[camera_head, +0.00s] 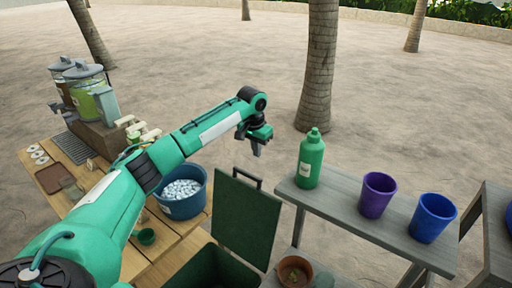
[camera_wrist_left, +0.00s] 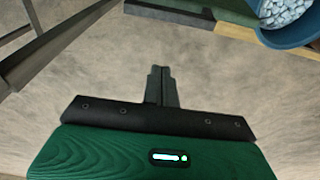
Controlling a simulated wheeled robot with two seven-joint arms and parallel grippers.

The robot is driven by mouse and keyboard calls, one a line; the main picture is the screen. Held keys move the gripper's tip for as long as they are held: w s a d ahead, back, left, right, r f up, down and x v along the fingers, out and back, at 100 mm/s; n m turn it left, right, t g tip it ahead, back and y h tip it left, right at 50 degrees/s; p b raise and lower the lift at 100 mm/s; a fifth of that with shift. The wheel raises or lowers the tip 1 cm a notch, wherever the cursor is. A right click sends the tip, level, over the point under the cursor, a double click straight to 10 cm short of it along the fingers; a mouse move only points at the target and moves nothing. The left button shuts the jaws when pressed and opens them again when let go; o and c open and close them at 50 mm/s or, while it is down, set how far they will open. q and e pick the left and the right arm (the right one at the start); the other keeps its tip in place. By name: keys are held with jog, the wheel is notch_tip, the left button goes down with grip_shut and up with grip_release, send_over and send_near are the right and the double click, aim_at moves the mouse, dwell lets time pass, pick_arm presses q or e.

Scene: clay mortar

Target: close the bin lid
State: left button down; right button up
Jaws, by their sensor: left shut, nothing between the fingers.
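The dark green bin (camera_head: 213,268) stands at the bottom centre of the head view, with its front cut off by the frame. Its lid (camera_head: 246,222) stands raised, close to upright, with a dark handle (camera_head: 247,178) along its top edge. My left gripper (camera_head: 258,149) is above and beyond the lid's top edge, apart from it, pointing down. Its fingers are together and empty, as the left wrist view (camera_wrist_left: 161,72) also shows. A dark bar at the top of that view appears to be the lid's handle (camera_wrist_left: 170,13). My right gripper is out of view.
A blue tub (camera_head: 181,208) of white pieces sits on the wooden table left of the lid. A grey table (camera_head: 345,215) on the right holds a green bottle (camera_head: 311,160), a purple cup (camera_head: 377,195) and a blue cup (camera_head: 432,218). A terracotta pot (camera_head: 294,272) is beside the bin.

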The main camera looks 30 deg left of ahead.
pick_arm(q)
jog(key=s+f+p, duration=0.3)
jog(key=f+p, duration=0.1)
jog(key=f, duration=0.1)
jog(key=shift+f, duration=0.35)
jog(key=shift+a, duration=0.1)
